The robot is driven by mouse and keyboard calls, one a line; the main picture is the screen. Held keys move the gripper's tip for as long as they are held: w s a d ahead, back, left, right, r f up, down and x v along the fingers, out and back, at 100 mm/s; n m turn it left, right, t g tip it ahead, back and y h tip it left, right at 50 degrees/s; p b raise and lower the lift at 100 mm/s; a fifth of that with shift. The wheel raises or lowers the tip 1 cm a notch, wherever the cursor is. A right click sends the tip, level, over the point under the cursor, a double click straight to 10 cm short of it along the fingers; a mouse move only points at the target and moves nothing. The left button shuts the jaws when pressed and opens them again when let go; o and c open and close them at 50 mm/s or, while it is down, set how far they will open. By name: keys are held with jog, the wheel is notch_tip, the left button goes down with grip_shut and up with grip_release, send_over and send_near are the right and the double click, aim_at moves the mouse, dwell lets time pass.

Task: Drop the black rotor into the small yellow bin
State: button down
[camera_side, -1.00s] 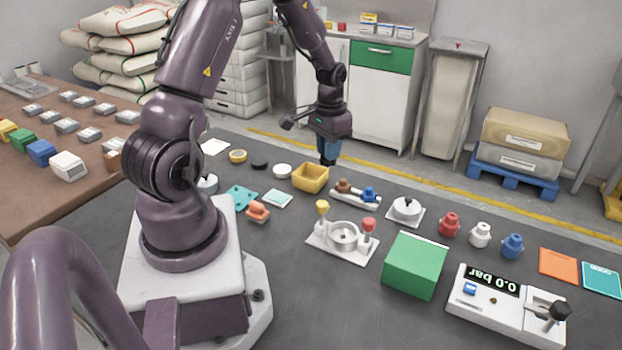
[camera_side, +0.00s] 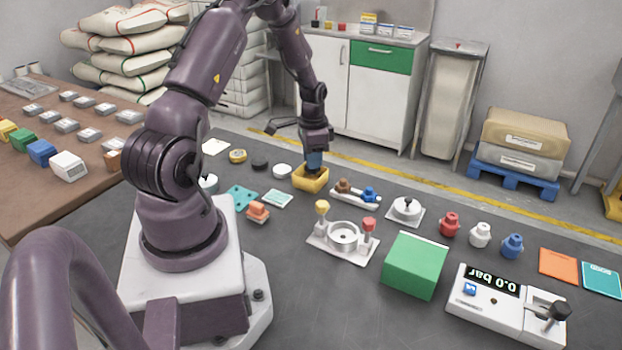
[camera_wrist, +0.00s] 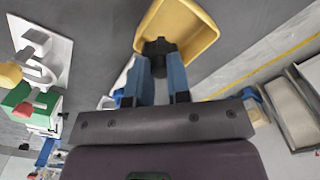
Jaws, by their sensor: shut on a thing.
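The small yellow bin (camera_side: 309,182) stands on the dark table near its far edge. My gripper (camera_side: 314,170) points down over the bin, its blue fingers at the bin's opening. In the wrist view, my gripper (camera_wrist: 162,60) is shut on the black rotor (camera_wrist: 159,45), a dark knobbed piece between the fingertips. The rotor overlaps the rim of the yellow bin (camera_wrist: 190,18) in that view. In the side view the rotor is mostly hidden by the fingers and bin. I cannot tell how deep it is in the bin.
Close right of the bin is a holder with brown and blue pieces (camera_side: 357,191). White (camera_side: 282,171) and black (camera_side: 260,165) discs lie to its left. A white fixture with yellow and red knobs (camera_side: 343,238) and a green box (camera_side: 415,265) stand nearer.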

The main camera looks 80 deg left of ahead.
jog(key=shift+f, duration=0.7)
jog(key=c, duration=1)
grip_release()
jog(key=shift+r, duration=0.1)
notch_tip(320, 180, up, 13)
